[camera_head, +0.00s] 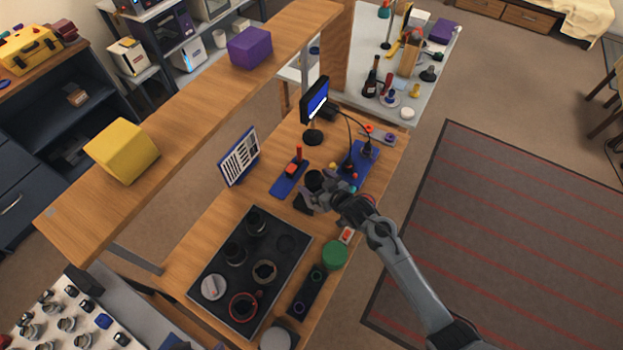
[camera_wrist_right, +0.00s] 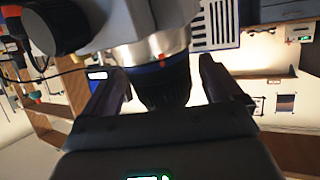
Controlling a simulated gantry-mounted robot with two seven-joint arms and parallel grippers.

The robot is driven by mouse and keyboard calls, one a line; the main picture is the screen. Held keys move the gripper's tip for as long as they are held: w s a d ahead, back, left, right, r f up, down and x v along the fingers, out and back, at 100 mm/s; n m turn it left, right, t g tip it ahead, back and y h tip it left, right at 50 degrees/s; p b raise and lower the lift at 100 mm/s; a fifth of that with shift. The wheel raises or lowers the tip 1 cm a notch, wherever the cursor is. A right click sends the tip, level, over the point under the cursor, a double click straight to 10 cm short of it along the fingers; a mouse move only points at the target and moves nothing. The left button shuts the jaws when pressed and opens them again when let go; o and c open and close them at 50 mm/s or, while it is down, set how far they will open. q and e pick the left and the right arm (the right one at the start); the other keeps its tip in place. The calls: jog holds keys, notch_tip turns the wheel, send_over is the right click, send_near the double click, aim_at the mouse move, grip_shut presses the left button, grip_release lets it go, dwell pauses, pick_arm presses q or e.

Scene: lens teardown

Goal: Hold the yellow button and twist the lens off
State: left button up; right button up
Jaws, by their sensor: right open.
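In the right wrist view, a dark ribbed lens (camera_wrist_right: 165,88) sits on a silver mount ring (camera_wrist_right: 140,52) with a small orange-red dot, under a grey body. My right gripper (camera_head: 316,194) is open; its two fingers stand on either side of the lens in the wrist view, and I see gaps at both sides. In the head view, a small dark round thing (camera_head: 314,180) shows at the gripper, largely hidden by it. A tiny yellow spot (camera_head: 333,165) lies just beyond; I cannot tell if it is the yellow button. My left gripper is not in view.
A black tray (camera_head: 205,262) with several lens parts lies in front on the wooden bench. A green round thing (camera_head: 334,254) stands to its right. A blue stand with a red part (camera_head: 291,169), a printed sheet (camera_head: 239,158) and a small monitor (camera_head: 315,99) stand behind.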

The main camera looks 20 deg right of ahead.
aim_at(311, 179)
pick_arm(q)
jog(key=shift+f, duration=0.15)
pick_arm(e)
jog(key=shift+x, duration=1.5)
jog(key=shift+c, duration=1.1)
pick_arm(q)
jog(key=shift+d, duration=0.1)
pick_arm(e)
jog(key=c, duration=0.9)
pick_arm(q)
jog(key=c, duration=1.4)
pick_arm(e)
jog(key=shift+c, duration=0.5)
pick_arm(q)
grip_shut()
